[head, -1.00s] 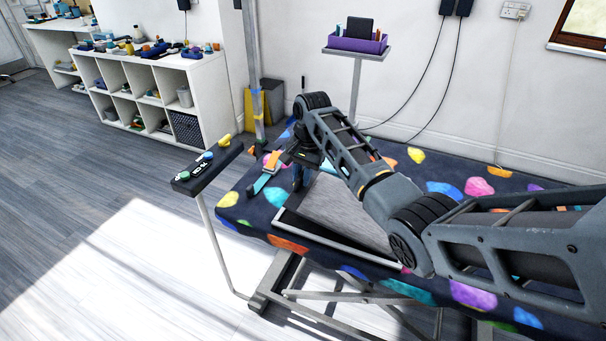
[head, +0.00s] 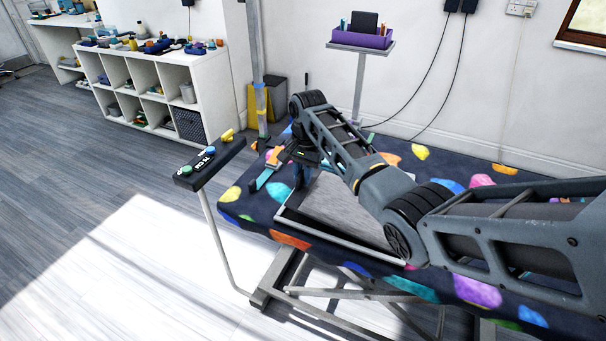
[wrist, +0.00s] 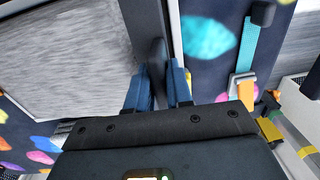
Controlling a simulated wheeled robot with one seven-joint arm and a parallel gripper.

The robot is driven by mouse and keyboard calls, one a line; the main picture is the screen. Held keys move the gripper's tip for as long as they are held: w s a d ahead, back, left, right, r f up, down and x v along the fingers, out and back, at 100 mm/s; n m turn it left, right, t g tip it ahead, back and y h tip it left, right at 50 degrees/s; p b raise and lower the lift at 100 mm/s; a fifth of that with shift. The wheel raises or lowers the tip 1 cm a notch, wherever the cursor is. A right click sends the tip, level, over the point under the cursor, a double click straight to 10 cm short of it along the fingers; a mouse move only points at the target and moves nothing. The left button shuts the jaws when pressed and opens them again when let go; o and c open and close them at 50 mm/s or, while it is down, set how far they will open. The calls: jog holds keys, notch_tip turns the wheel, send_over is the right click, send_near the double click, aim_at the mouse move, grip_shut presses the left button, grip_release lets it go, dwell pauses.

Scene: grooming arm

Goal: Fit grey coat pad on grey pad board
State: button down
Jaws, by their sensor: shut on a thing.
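The grey furry coat pad (head: 347,207) lies flat over the grey pad board on the patterned table. The board's pale rim (head: 335,240) shows along the near side, with a dark strip beside the pad. My gripper (head: 303,180) is low at the pad's left end, largely hidden by my wrist. In the wrist view the pad (wrist: 65,60) fills the left side. There my gripper (wrist: 158,88) has its blue fingers shut on a dark upright piece at the pad's edge, which looks like the pad's grip. Whether the pad is fully seated I cannot tell.
A control panel on a post (head: 209,165) stands at the table's left end. A purple caddy (head: 362,38) on a stand is behind. Open floor lies at the left.

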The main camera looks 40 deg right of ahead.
jog(key=shift+w+a+f+g+b, duration=0.1)
jog(key=shift+w+f+g+b, duration=0.15)
jog(key=shift+f+b, duration=0.45)
jog(key=shift+w+f+g+b, duration=0.1)
jog(key=shift+f+g+b, duration=0.35)
jog(key=shift+f, duration=0.35)
jog(key=shift+w+f+b, duration=0.1)
jog(key=shift+f+b, duration=0.35)
jog(key=shift+f, duration=0.05)
jog(key=c, duration=0.9)
grip_release()
jog(key=shift+c, duration=0.2)
jog(key=r, duration=0.7)
jog(key=shift+w+a+r, duration=0.1)
jog(key=shift+w+r, duration=0.15)
jog(key=shift+r, duration=0.15)
jog(key=shift+s, duration=0.1)
